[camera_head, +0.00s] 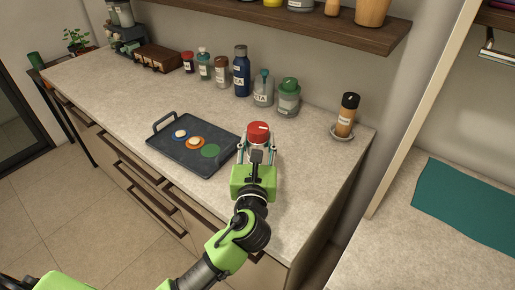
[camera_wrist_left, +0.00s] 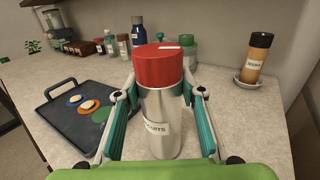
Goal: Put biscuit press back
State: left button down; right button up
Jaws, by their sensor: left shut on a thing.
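The biscuit press (camera_head: 258,130) is an upright silver cylinder with a red top, at the counter's near side, right of the tray. It also shows large in the left wrist view (camera_wrist_left: 160,108), where a partly readable label faces me. My left gripper (camera_head: 257,149) is shut on it, with one finger on each side of its body. In the head view the gripper hides most of the body. I cannot tell whether its base touches the counter. My right gripper is not in view.
A dark tray (camera_head: 168,150) with round blue, orange and green items lies to the left. Several jars and bottles, including a dark blue bottle (camera_head: 241,73), line the wall. A shaker stands on a small saucer (camera_head: 332,133) at the right. Counter behind the press is clear.

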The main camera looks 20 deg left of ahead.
pick_arm(q)
notch_tip(320, 180, down, 2)
jog(key=shift+a, duration=0.1)
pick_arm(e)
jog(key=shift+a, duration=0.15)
pick_arm(q)
jog(key=shift+f, duration=0.15)
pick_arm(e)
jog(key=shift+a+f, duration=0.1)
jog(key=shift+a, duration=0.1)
pick_arm(q)
jog(key=c, duration=1.4)
grip_release()
jog(key=shift+s+f, duration=0.1)
jog(key=shift+f, duration=0.05)
jog(key=shift+o, duration=0.2)
jog(key=b+v, duration=0.2)
jog(key=v, duration=1)
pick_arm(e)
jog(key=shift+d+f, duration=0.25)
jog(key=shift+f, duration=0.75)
